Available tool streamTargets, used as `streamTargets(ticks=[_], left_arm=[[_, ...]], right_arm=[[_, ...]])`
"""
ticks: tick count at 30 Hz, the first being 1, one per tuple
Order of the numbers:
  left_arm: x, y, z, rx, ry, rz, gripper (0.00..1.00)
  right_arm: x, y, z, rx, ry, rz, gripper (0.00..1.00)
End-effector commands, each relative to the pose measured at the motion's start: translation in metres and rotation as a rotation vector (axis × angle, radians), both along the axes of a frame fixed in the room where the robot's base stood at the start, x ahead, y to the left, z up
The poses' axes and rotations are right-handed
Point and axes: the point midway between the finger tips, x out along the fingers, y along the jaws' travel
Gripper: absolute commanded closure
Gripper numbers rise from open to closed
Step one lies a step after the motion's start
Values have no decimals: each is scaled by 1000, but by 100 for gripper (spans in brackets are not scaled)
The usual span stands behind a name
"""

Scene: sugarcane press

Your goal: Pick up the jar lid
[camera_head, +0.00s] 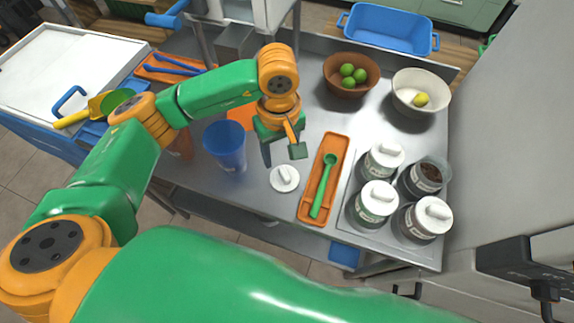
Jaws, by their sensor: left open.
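The white jar lid (285,180) with a raised knob lies flat on the steel table. My left gripper (282,154) is open and points down just above and behind the lid. Its fingers look apart from the lid, with nothing between them. An uncovered jar (428,174) with dark contents stands to the right, among other jars wearing white lids. My right gripper is out of the picture.
An orange tray (305,212) with a green spoon (321,190) lies just right of the lid. A blue cup (226,148) stands to its left. A brown bowl of limes (350,88) and a white bowl (408,103) stand behind. The table's front edge is close.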

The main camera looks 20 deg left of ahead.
Motion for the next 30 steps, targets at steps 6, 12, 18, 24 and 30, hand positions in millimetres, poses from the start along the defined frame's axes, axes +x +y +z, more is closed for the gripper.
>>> streamTargets(ticks=[6,12,18,24,30], left_arm=[[-3,-7,-35,-3,11,-1,43],[-1,-7,-61,-6,4,-1,43],[-1,-8,-62,-7,3,-1,53],[-1,-8,-61,-8,3,-1,100],[-1,-8,-61,-8,3,0,100]], right_arm=[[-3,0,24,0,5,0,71],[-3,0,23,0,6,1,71],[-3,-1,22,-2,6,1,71],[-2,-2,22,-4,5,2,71],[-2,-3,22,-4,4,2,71]])
